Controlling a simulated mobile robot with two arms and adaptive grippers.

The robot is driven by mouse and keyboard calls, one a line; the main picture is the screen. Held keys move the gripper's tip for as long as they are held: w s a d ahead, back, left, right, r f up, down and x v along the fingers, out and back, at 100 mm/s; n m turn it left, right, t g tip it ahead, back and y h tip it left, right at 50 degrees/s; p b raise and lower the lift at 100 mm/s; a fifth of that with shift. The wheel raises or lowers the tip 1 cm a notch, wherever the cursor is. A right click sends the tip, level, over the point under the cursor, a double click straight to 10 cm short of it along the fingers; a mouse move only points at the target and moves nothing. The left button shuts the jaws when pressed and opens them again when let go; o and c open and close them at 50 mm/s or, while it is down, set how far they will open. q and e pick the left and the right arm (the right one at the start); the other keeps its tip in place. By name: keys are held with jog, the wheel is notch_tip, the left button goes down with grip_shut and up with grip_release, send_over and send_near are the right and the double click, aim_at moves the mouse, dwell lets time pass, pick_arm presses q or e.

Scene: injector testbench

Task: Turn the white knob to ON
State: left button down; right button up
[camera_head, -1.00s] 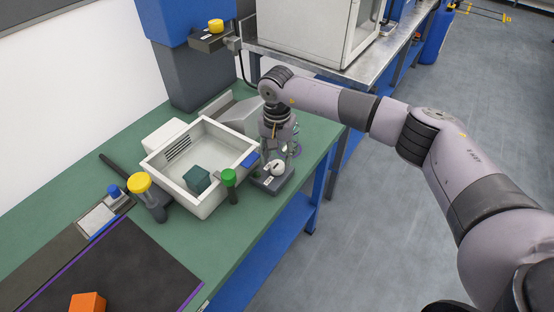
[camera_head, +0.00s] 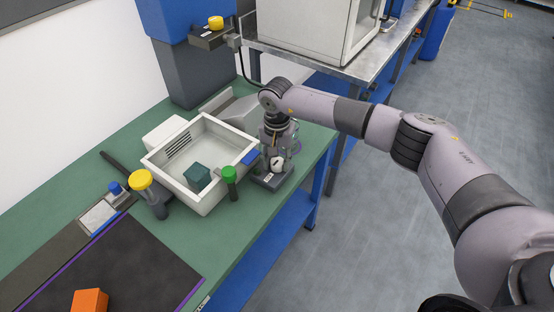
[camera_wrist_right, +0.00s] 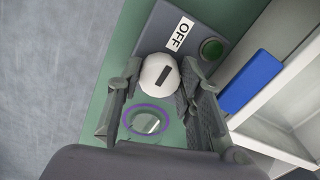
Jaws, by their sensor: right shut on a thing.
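The white knob (camera_wrist_right: 158,73) is round with a dark slot across its face. It sits on a dark grey box (camera_wrist_right: 192,13) beside a label reading OFF (camera_wrist_right: 179,34). In the head view the knob (camera_head: 277,163) is near the right edge of the green bench. My right gripper (camera_wrist_right: 161,80) has one finger on each side of the knob and is shut on it. In the head view my right gripper (camera_head: 279,148) points down at the knob and partly hides it. My left gripper is not in view.
A green button (camera_wrist_right: 211,48) is on the box beside the label. A white tray (camera_head: 161,157) with a blue tag and a dark teal cube (camera_head: 197,177) stands left of the box. A green-topped post (camera_head: 229,182) stands close by. The bench edge is just right.

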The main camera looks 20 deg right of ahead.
jog(key=shift+c, duration=1)
jog(key=m+b, duration=0.2)
jog(key=shift+f+m, duration=0.1)
jog(key=shift+m, duration=0.3)
jog(key=m+b, duration=0.3)
jog(key=m, duration=0.2)
jog(key=shift+w+b, duration=0.1)
jog(key=shift+b, duration=0.3)
jog(key=m+b, duration=0.2)
jog(key=m, duration=0.3)
jog(key=shift+m, duration=0.4)
jog(key=shift+m+b, duration=0.7)
jog(key=shift+m, duration=1.5)
jog(key=shift+w+r, duration=0.1)
jog(key=shift+r, duration=0.1)
